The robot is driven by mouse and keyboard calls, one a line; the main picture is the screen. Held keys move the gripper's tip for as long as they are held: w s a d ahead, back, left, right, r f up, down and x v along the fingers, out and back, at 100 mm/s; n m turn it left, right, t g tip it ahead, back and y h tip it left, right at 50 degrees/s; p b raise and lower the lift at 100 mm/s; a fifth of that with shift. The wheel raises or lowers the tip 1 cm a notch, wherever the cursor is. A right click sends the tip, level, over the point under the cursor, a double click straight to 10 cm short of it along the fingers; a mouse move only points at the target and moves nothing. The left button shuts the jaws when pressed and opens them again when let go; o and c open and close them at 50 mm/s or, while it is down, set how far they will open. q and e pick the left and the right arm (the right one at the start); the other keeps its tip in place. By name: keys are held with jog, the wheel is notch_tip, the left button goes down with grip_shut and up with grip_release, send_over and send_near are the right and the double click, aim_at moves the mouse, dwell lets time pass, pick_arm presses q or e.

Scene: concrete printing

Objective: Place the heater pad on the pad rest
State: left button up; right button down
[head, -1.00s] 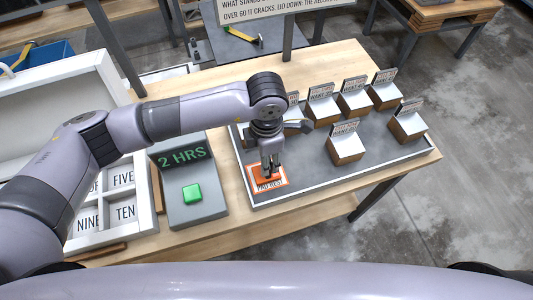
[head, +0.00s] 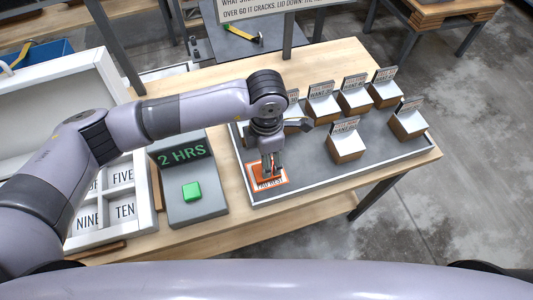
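The pad rest (head: 269,185) is a small orange-bordered panel with a white label at the left front of the grey tray. My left gripper (head: 271,174) points down right over it, its fingertips at or just above the panel. Orange shows around the fingertips, but I cannot separate a heater pad from the orange of the rest. Whether the fingers grip anything is too small to tell. My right gripper is not in view.
Several labelled wooden blocks stand on the tray (head: 345,184) right of and behind my gripper. A "2 HRS" display unit (head: 196,211) with a green button is to the left, beside a white box (head: 156,200) with numbered compartments. The tray's front middle is clear.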

pick_arm(q)
notch_tip(320, 180, up, 11)
jog(key=b, duration=0.2)
jog(key=shift+r+b, duration=0.1)
jog(key=shift+b, duration=0.25)
jog(key=shift+r, duration=0.55)
